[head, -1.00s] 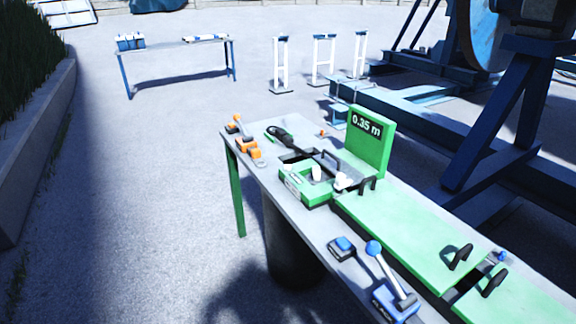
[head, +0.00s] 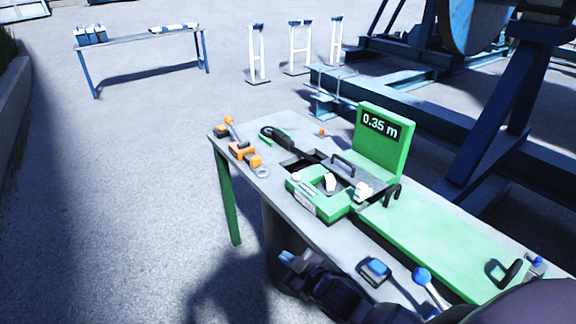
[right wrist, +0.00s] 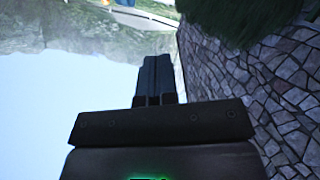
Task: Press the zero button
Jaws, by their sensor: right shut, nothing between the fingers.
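A small dark box with a blue button on top (head: 375,270) sits on the front part of the workbench; I cannot read a label on it that says zero. The green display panel (head: 384,140) stands upright and reads 0.35 m. My right gripper (head: 290,260) is at the bench's near edge, left of the blue button and apart from it. Its fingers are shut and empty, and they also show together in the right wrist view (right wrist: 153,75). My left gripper is not in view.
A blue-knobbed lever (head: 424,278) stands right of the button box. A green clamp unit (head: 320,200) and orange tools (head: 242,151) lie farther along the bench (head: 285,213). A blue steel frame (head: 420,90) stands behind. Open ground lies to the left.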

